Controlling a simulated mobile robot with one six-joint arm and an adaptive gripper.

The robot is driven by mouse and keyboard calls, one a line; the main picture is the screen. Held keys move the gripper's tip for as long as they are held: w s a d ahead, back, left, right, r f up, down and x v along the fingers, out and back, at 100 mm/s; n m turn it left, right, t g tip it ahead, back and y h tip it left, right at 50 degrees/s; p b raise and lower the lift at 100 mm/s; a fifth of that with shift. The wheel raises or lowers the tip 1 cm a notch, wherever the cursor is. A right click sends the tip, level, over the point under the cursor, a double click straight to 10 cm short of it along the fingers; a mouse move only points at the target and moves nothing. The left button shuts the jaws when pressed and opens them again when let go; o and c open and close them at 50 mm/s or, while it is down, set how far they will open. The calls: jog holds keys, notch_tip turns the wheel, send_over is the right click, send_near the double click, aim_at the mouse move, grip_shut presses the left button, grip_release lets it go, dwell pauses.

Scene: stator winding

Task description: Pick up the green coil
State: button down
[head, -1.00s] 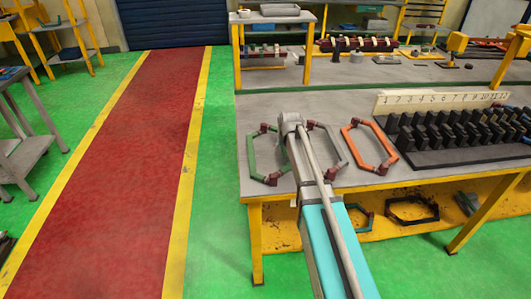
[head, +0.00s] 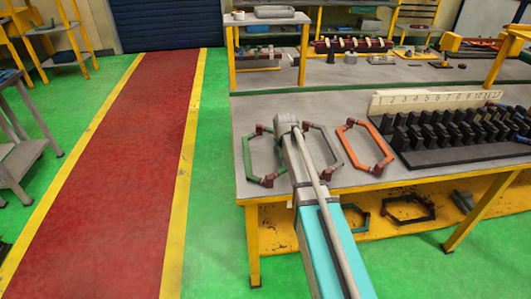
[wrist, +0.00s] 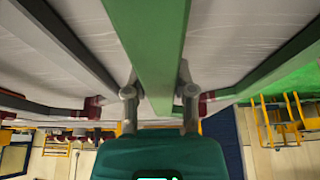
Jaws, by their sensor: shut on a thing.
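The green coil (head: 247,157) is a hexagonal loop with dark red corner pieces, at the front left of the grey workbench. My arm covers its right side in the head view. In the wrist view a green bar of the coil (wrist: 150,45) runs between the two fingers of my gripper (wrist: 157,90), which is shut on it. In the head view the gripper itself is hidden behind my arm. I cannot tell whether the coil is clear of the bench top.
A grey coil (head: 334,157) lies just right of my arm, and an orange coil (head: 352,151) lies beyond it. A black rack (head: 455,152) with a numbered board (head: 430,99) stands at the right. The bench's left edge is close to the green coil.

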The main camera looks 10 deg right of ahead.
jog(key=shift+r, duration=0.15)
notch_tip(320, 180, up, 3)
jog(key=p, duration=0.3)
jog(key=s+d+r+p, duration=0.8)
jog(key=d+r+p, duration=0.1)
jog(key=d+p, duration=0.1)
jog(key=shift+d+r, duration=0.35)
jog(key=shift+d, duration=0.4)
dwell(0.6)
jog(key=shift+d, duration=0.1)
